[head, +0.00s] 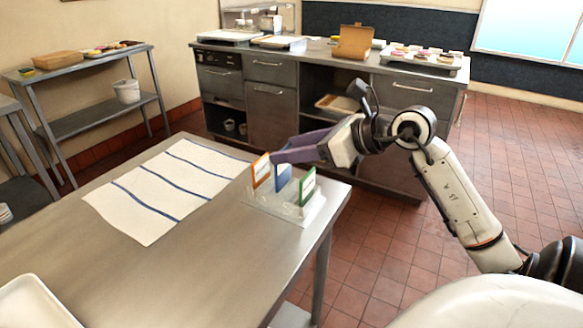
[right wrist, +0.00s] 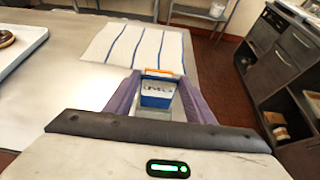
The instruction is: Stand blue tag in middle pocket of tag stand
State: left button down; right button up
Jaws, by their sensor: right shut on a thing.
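The clear tag stand (head: 309,213) sits at the table's right corner. An orange-edged tag (head: 261,171) stands in its far-left pocket and a green tag (head: 307,187) in its near-right pocket. The blue tag (head: 283,178) is upright between them, in line with the middle pocket. My right gripper (head: 279,158), with purple fingers, is shut on the blue tag's upper part. In the right wrist view the blue tag (right wrist: 157,92) shows its white label between the fingers, with the orange tag behind it. I cannot tell whether its bottom edge is fully seated. My left gripper is out of view.
A white cloth with blue stripes (head: 165,185) lies on the steel table (head: 130,270) beside the stand. A white tray (head: 35,305) is at the near left. A counter (head: 270,90) stands beyond the table. The table's front middle is clear.

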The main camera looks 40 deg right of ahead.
aim_at(285, 166)
notch_tip(285, 166, down, 4)
jog(key=shift+r, duration=0.1)
jog(key=shift+f, duration=0.25)
jog(key=o, duration=1.3)
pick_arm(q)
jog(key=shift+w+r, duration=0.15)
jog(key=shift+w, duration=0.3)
pick_arm(e)
jog(key=shift+r, duration=0.2)
jog(key=shift+s+d, duration=0.15)
jog(key=shift+s, duration=0.05)
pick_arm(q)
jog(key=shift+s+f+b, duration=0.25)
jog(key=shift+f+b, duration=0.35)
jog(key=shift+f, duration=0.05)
pick_arm(e)
jog(key=v, duration=1.1)
jog(key=shift+s+r, duration=0.2)
jog(key=shift+r, duration=0.05)
